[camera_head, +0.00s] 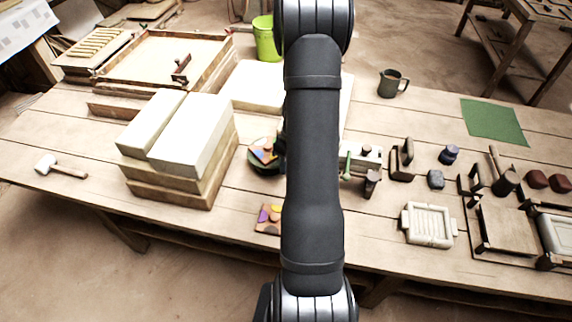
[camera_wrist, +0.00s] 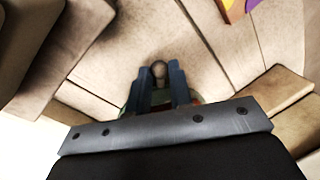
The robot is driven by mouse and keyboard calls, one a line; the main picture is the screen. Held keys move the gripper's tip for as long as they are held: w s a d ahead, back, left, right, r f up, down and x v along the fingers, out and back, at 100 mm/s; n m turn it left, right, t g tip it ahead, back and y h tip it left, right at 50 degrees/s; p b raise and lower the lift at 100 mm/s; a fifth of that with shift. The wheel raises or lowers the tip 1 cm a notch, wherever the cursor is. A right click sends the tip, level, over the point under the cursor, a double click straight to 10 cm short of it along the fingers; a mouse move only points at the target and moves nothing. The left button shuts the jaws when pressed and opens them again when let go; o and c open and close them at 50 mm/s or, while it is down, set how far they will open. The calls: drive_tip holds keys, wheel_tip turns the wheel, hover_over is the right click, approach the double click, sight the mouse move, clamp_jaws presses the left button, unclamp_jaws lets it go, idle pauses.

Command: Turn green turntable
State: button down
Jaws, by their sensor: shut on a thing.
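The green turntable (camera_head: 264,168) stands right of the stacked blocks in the head view, partly hidden by my arm. It is round and dark, with a patterned piece (camera_head: 264,150) in orange, purple and other colours on top. In the wrist view a thin green rim (camera_wrist: 125,113) shows beside and below my fingers. My gripper (camera_wrist: 161,82) has its two dark fingers closed around a small round brownish knob (camera_wrist: 159,69). Most of the turntable is hidden by the gripper there. The gripper is hidden behind my arm in the head view.
Stacked pale blocks (camera_head: 190,135) stand close left of the turntable. A patterned tile (camera_head: 268,218) lies in front of it. A small device with a green handle (camera_head: 347,165) stands to the right. Further right are a pale mould (camera_head: 428,225) and a green mat (camera_head: 495,121).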

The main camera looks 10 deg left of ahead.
idle(0.4)
drive_tip(key=c, duration=1.3)
unclamp_jaws()
drive_tip(key=w+d+r, duration=0.1)
drive_tip(key=w+r, duration=0.2)
drive_tip(key=r, duration=1.4)
drive_tip(key=shift+d, duration=0.25)
drive_tip(key=shift+c, duration=0.2)
